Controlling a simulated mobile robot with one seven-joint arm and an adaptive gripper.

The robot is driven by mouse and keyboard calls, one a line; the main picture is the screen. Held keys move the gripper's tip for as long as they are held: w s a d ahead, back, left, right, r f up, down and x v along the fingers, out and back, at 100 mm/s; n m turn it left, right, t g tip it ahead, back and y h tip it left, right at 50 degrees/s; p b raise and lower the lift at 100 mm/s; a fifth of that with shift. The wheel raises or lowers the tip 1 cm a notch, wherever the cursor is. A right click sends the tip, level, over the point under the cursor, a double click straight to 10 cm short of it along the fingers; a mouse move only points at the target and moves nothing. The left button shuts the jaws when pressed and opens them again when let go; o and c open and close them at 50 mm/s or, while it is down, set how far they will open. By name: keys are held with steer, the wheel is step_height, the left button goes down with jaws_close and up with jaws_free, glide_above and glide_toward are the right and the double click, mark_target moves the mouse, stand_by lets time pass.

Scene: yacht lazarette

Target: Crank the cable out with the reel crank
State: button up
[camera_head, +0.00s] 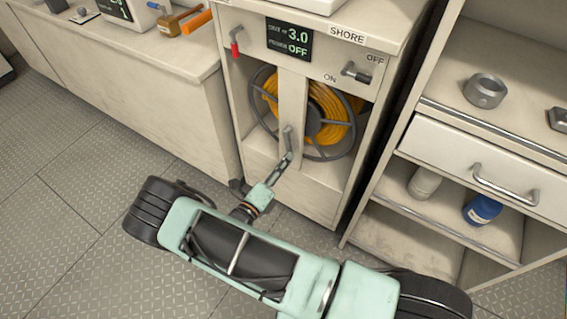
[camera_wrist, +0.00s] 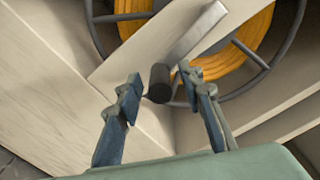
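The reel crank has a flat grey metal arm (camera_head: 288,138) on the front post of the cabinet. In the wrist view the crank arm (camera_wrist: 200,32) slants down to a dark cylindrical handle (camera_wrist: 160,83). My gripper (camera_wrist: 160,92) is open, with one finger on each side of the handle and visible gaps. In the head view my gripper (camera_head: 264,174) is low in front of the cabinet. Yellow cable (camera_head: 326,112) is wound on the dark-rimmed reel (camera_head: 314,122) behind the post. The handle is hard to make out in the head view.
A display (camera_head: 289,39) reads 3.0 and OFF. A red-handled lever (camera_head: 235,47) and an ON/OFF switch (camera_head: 356,73) flank it. The drawer handle (camera_head: 505,186) juts from shelving at right, with a blue container (camera_head: 482,210) below. Floor (camera_head: 75,210) at left is clear.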

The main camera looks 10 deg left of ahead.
steer(key=v, duration=1.2)
stand_by(0.4)
